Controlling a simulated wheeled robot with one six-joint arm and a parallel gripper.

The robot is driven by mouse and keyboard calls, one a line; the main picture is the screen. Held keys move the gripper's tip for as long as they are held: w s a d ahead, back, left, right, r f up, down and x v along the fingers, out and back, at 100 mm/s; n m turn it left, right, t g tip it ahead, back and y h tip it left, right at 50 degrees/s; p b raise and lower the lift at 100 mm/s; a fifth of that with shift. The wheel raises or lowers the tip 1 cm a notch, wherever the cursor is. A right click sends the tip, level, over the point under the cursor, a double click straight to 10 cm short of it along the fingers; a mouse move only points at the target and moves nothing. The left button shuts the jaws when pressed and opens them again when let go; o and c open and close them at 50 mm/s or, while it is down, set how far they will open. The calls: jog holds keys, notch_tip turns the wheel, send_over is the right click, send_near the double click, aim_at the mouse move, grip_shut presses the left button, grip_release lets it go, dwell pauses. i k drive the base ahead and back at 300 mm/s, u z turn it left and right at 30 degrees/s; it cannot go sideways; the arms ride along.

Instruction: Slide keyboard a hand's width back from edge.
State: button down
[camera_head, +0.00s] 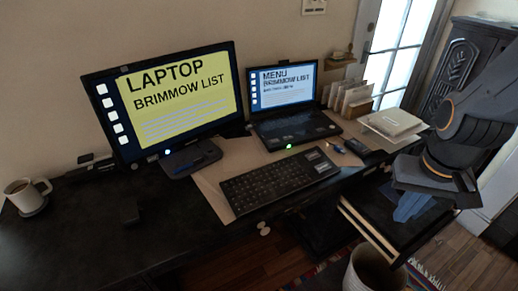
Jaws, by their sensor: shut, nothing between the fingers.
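The black keyboard (278,182) lies on a beige desk mat (212,188) on the dark desk (90,235). Its long front side runs close to the desk's front edge; the exact gap is hard to tell. Two small labels show near its right end. My gripper (412,210) is at the right, over the open drawer area and well apart from the keyboard.
A large monitor (185,105) and an open laptop (290,125) stand behind the keyboard. A mug (28,195) is at the far left. A letter rack (352,98) and white stack (393,123) are back right. A bin (375,272) is below. Left desk is mostly clear.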

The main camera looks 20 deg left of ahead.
aim_at(245, 193)
jog(key=u, duration=0.95)
jog(key=i, duration=0.9)
jog(key=u, duration=1)
